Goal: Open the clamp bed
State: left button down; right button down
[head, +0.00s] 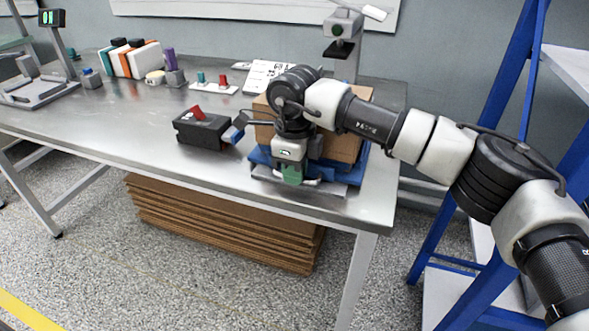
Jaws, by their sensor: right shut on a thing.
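My right gripper (291,165) reaches down at the right end of the metal table. It is shut on a small green piece (292,176), which looks like a handle. Around it lies a blue base with metal parts (350,174), which looks like the clamp bed; my gripper and wrist hide much of it. A cardboard box (345,125) stands right behind my gripper, partly hidden by my arm. A black breaker block (203,134) with a red lever (198,113) stands on the table left of my gripper. My left gripper is not in view.
A grey post with a boxy head (343,24) stands behind the cardboard box. A plate with a teal and a red knob (213,86) lies farther back. Binders (135,60) and a metal stand (40,88) are at the left. A blue-framed rack (520,90) is at the right.

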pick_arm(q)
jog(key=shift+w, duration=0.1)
pick_arm(e)
jog(key=shift+r, duration=0.1)
jog(key=c, duration=1.2)
grip_release()
jog(key=shift+o, duration=0.2)
